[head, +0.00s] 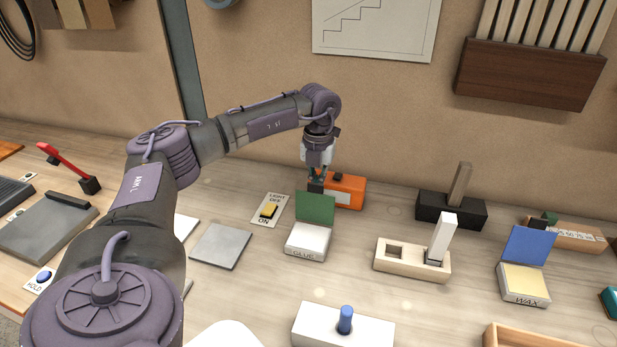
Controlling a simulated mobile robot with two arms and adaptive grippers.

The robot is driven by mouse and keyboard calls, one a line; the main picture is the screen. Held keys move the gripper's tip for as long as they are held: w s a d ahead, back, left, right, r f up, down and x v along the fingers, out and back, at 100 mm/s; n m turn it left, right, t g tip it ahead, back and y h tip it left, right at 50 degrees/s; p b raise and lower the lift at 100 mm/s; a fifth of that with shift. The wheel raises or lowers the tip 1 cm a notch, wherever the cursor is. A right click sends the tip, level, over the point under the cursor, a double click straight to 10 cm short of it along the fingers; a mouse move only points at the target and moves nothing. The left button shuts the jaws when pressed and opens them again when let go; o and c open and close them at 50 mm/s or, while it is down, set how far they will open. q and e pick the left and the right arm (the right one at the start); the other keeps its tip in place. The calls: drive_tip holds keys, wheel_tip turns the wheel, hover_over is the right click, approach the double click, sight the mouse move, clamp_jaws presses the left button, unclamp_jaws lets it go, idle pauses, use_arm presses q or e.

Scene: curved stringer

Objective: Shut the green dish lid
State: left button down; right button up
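The green dish lid (315,209) stands raised at the back of a small white dish (307,241) labelled GLUE, so the dish is open. My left gripper (317,186) points down just behind the top edge of the lid, in front of an orange box. Whether it touches the lid cannot be told. Its fingers are small and partly hidden by the lid, so how far apart they are is unclear. My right gripper is not in view.
An orange box (346,191) stands right behind the gripper. A light switch plate (269,209) lies left of the dish, and a wooden block with a white lever (412,259) stands right. A blue-lidded WAX dish (524,282) is farther right.

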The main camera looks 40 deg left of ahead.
use_arm(q)
drive_tip(key=s+d+r+p, duration=0.2)
drive_tip(key=s+r+p, duration=0.1)
drive_tip(key=r+p, duration=0.2)
wheel_tip(320, 180, up, 2)
drive_tip(key=shift+s+p, duration=0.3)
drive_tip(key=shift+p, duration=0.1)
idle(0.6)
idle(1.0)
